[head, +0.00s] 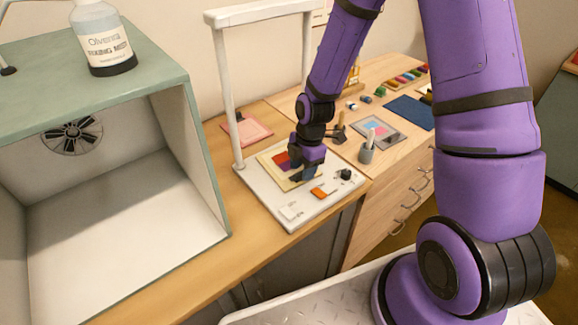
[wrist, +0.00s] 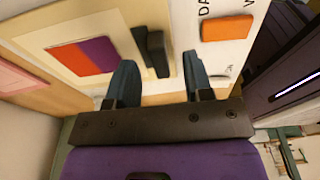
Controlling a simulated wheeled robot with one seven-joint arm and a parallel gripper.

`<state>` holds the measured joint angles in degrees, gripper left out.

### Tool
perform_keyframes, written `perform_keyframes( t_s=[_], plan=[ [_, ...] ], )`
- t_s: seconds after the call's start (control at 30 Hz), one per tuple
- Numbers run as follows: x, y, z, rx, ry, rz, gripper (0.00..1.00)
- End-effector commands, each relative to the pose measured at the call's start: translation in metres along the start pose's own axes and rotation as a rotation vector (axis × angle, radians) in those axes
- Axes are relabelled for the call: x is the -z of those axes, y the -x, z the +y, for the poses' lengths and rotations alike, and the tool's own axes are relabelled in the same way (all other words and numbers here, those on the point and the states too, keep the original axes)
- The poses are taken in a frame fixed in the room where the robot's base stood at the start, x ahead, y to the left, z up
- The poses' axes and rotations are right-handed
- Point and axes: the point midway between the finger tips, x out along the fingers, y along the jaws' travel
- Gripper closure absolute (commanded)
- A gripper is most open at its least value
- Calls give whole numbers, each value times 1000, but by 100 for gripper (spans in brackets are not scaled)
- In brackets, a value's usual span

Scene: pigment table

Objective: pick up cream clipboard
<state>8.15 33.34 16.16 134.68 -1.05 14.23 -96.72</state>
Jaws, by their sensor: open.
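The cream clipboard (head: 267,158) lies flat on the white base of a stand, with a red and purple square on it. In the wrist view the cream clipboard (wrist: 105,22) has a black clip (wrist: 152,52) at its near edge. My gripper (head: 304,176) is over the clipboard's near right part and hides some of it. In the wrist view my gripper (wrist: 160,82) is open, its two fingers apart with the black clip just ahead between them. I cannot tell whether the fingers touch anything.
An orange block (head: 318,193) and a black knob (head: 346,174) are on the white stand base (head: 292,213). The stand's white post (head: 232,110) rises at the left. A pink board (head: 246,132) lies behind, and a grey cup (head: 366,153) stands right. A green booth (head: 190,150) is left.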

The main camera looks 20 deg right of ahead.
Motion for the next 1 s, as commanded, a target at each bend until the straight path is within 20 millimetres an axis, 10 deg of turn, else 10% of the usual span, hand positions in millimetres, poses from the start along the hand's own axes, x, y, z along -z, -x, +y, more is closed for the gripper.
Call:
perform_keyframes(
  t_s=[0.4, 0.6, 1.0],
  plan=[
    [0, -13, 0, -1, 0, -1, 53],
    [0, -13, 0, -1, 0, -1, 99],
    [1, -12, 1, -1, 0, -1, 100]
  ],
)
